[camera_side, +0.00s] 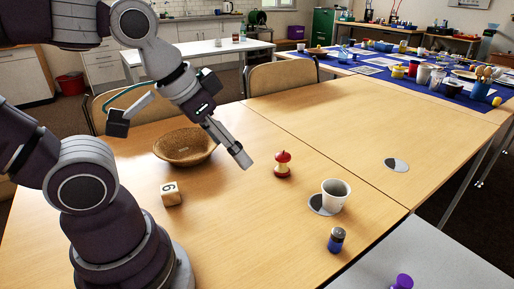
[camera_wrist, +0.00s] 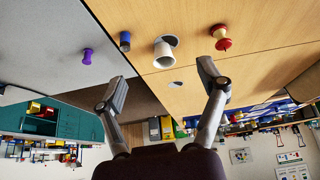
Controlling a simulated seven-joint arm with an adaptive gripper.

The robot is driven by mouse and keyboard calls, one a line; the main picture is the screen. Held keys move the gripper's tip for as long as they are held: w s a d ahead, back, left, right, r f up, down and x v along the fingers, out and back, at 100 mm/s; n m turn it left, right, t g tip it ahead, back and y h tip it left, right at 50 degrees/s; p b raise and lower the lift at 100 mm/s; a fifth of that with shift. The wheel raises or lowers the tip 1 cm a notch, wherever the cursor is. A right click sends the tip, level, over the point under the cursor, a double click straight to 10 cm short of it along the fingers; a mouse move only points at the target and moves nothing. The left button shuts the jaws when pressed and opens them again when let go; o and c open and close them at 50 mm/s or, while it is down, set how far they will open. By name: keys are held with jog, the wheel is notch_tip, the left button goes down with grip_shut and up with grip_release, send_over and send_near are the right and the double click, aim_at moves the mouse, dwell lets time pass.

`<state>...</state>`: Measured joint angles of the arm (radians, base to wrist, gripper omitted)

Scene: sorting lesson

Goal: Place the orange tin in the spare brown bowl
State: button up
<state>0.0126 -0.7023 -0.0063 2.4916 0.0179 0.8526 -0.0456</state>
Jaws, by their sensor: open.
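The brown bowl (camera_side: 172,157) sits on the wooden table in the side view, left of the middle. A small pale patch shows inside it, too small to make out. I cannot make out an orange tin in either view. My gripper (camera_side: 180,139) is wide open over the bowl's area in the side view, one finger at each side; its height above the bowl is hard to judge. In the wrist view my gripper (camera_wrist: 163,86) has both fingers spread with nothing between them.
A numbered wooden cube (camera_side: 171,194), a red apple core (camera_side: 283,164), a white cup (camera_side: 335,195) and a blue-and-dark cylinder (camera_side: 336,240) stand on the table. A purple item (camera_side: 402,282) is on the grey table. A flat disc (camera_side: 396,165) lies right. The middle back is clear.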

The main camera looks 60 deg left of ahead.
jog(key=shift+o, duration=0.2)
jog(key=shift+s+a, duration=0.35)
jog(key=shift+s, duration=0.1)
